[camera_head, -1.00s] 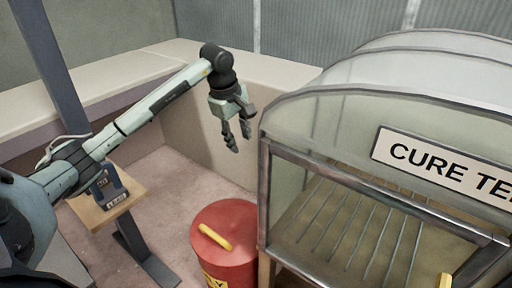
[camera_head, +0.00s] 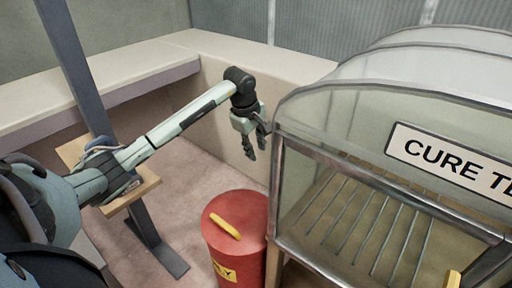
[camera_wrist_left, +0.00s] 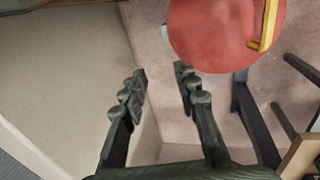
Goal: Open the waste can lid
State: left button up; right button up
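The red waste can (camera_head: 236,262) stands on the floor just left of the cure tent, with a yellow label on its side. Its round red lid (camera_head: 250,212) is down and has a yellow bar handle (camera_head: 225,227) on top. In the left wrist view the lid (camera_wrist_left: 215,35) is at the top, with the handle (camera_wrist_left: 268,25) near its right edge. My left gripper (camera_head: 256,145) is open and empty, pointing down above and behind the can, apart from it. In the left wrist view its fingers (camera_wrist_left: 160,90) are spread with floor between them. My right gripper is not in view.
The cure tent (camera_head: 380,150), a clear-hooded box with a metal frame, stands close to the right of the can and the gripper. A cream bench wall (camera_head: 210,80) runs behind. A small wooden table (camera_head: 140,192) is at left.

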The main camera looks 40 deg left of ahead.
pick_arm(q)
grip_shut()
jog(key=c, duration=0.5)
grip_release()
jog(key=o, duration=0.8)
jog(key=shift+r, duration=0.1)
jog(key=v, duration=1.2)
